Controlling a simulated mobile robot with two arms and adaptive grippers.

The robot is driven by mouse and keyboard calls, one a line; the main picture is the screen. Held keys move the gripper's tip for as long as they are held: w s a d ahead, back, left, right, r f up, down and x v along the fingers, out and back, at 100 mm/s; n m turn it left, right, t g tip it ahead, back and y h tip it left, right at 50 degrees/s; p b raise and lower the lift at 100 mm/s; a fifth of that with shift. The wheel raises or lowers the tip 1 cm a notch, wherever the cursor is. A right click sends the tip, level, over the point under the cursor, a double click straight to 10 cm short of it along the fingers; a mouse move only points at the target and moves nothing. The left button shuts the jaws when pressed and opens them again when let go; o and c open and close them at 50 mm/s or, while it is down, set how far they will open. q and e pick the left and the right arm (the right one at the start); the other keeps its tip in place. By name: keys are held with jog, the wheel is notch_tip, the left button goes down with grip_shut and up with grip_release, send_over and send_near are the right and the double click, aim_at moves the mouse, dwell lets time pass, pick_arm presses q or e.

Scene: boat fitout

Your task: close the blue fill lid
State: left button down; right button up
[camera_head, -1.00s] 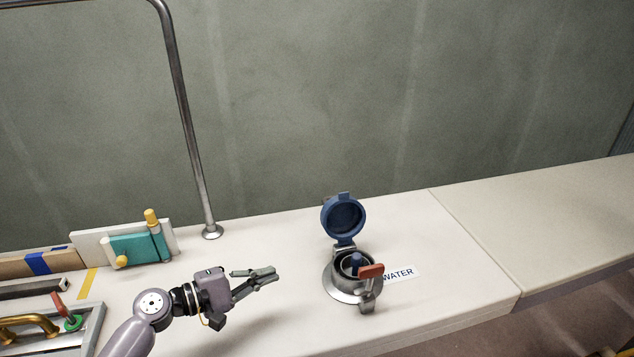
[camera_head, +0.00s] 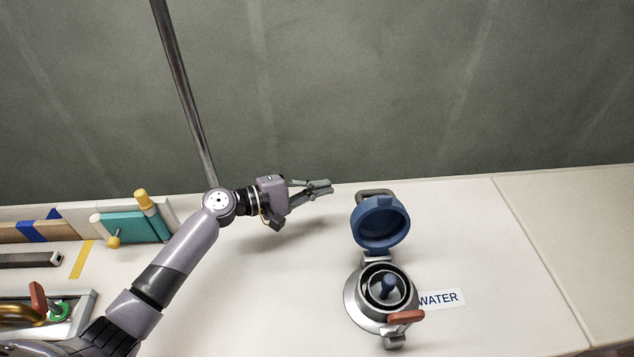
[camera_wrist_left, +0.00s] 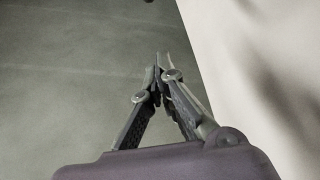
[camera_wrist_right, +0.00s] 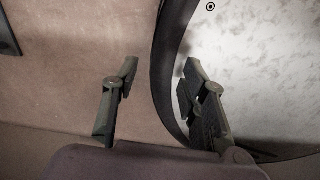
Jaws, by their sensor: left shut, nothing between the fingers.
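The blue fill lid (camera_head: 380,222) stands open, tilted up on its hinge behind the round metal filler (camera_head: 358,300) in the head view.
A WATER label (camera_head: 440,298) lies right of the filler. A metal pole (camera_head: 185,95) rises behind my left arm. A teal block with yellow knobs (camera_head: 130,227) stands at the left. The white counter (camera_head: 500,270) is clear at the right.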

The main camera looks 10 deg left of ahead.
pick_arm(q)
jog(key=d+p, duration=0.3)
jog(key=d, duration=0.3)
jog(key=shift+w+d+r, duration=0.15)
jog(key=shift+w+r, duration=0.15)
pick_arm(e)
jog(key=r, duration=0.1)
jog(key=w+r, duration=0.1)
jog(key=r, duration=0.1)
jog(key=shift+w+a+r, duration=0.1)
jog(key=shift+w+a, duration=0.1)
jog(key=shift+a, duration=0.05)
pick_arm(q)
jog(key=shift+s, duration=0.1)
